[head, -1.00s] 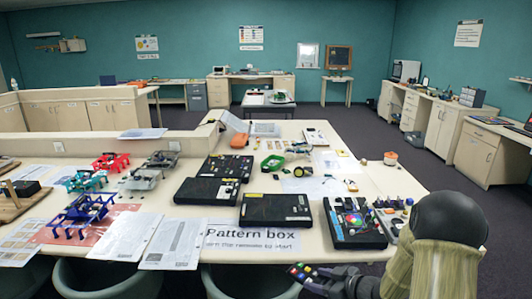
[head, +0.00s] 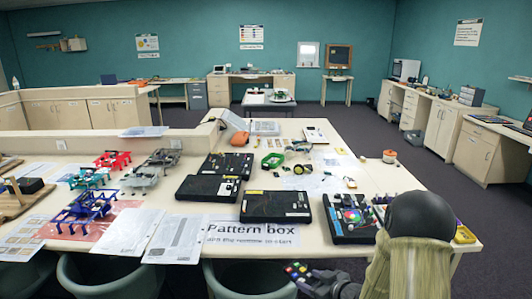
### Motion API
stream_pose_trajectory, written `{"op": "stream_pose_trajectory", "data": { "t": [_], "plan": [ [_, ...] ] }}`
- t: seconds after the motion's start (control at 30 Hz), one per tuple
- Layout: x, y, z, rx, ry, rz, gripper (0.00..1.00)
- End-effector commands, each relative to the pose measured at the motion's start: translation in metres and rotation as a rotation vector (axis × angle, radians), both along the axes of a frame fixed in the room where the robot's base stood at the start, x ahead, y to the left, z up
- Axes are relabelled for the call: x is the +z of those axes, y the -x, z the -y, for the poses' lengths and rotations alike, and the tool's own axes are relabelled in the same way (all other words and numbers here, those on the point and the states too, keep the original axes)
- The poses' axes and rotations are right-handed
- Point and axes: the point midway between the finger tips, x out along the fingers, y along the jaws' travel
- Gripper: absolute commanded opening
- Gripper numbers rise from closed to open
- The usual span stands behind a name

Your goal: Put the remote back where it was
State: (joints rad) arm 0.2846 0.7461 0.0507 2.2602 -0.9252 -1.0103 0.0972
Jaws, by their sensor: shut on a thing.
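The remote (head: 296,270) is a small dark piece with several coloured buttons. My gripper (head: 312,281) is shut on it at the bottom of the head view, in front of the table's near edge. My gripper's fingers are dark and partly hidden by my arm, so the exact grip is hard to see. The "Pattern box" sign (head: 262,232) lies at the table's near edge, above and left of the remote in the picture. A black box with a coloured disc (head: 340,232) sits to the sign's right, partly behind my arm.
Several black boxes lie on the table (head: 390,178), including one just behind the sign (head: 262,208). Loose small parts lie at the right corner. White sheets (head: 178,240) and coloured frames cover the left side. A chair (head: 250,281) stands at the near edge, left of my gripper.

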Motion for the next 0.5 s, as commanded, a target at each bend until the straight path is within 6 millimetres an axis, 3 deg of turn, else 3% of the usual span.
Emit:
{"op": "stream_pose_trajectory", "data": {
  "t": [0.2,0.5],
  "plan": [
    [-0.026,-0.004,-0.009,-0.131,0.000,-0.006,0.13],
    [-0.074,0.003,-0.005,-0.373,0.001,-0.008,0.13]
  ]
}}
